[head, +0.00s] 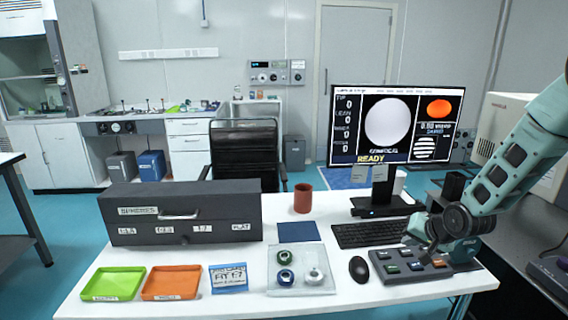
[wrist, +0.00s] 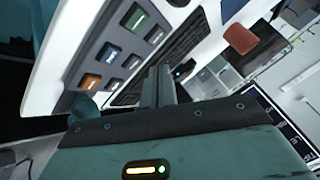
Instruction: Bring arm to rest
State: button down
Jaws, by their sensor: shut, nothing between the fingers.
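My arm reaches in from the right in the head view, over the right end of the white table (head: 220,285). My gripper (head: 425,243) is low beside the dark button panel (head: 420,277), at its back edge; I cannot tell whether it touches it. In the wrist view the two fingers of my gripper (wrist: 158,82) are together, with nothing seen between them. The button panel with its coloured buttons (wrist: 112,52) lies to the left of the fingers there.
The keyboard (head: 370,234), mouse (head: 358,269) and monitor (head: 395,125) reading READY are left of my gripper. A brown cup (head: 303,198), a tray of round parts (head: 322,284), green (head: 113,283) and orange (head: 171,282) trays and a dark drawer box (head: 185,211) stand further left.

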jog(key=s+a+r+n+g, duration=0.2)
jog(key=s+a+r+n, duration=0.2)
jog(key=s+a, duration=0.45)
jog(key=s+a+r+n+g, duration=0.2)
jog(key=s+a+r+n, duration=0.15)
jog(key=s+a, duration=0.5)
jog(key=s+a+r+n+g, duration=0.2)
jog(key=s+a+n, duration=0.1)
jog(key=s, duration=0.7)
jog(key=s+a+r+n+g+h, duration=0.1)
jog(key=s+a+r+n+g, duration=0.1)
jog(key=s, duration=0.7)
jog(key=shift+s+a+r+n, duration=0.35)
jog(key=shift+a+r+n, duration=0.1)
jog(key=shift+a+r, duration=0.15)
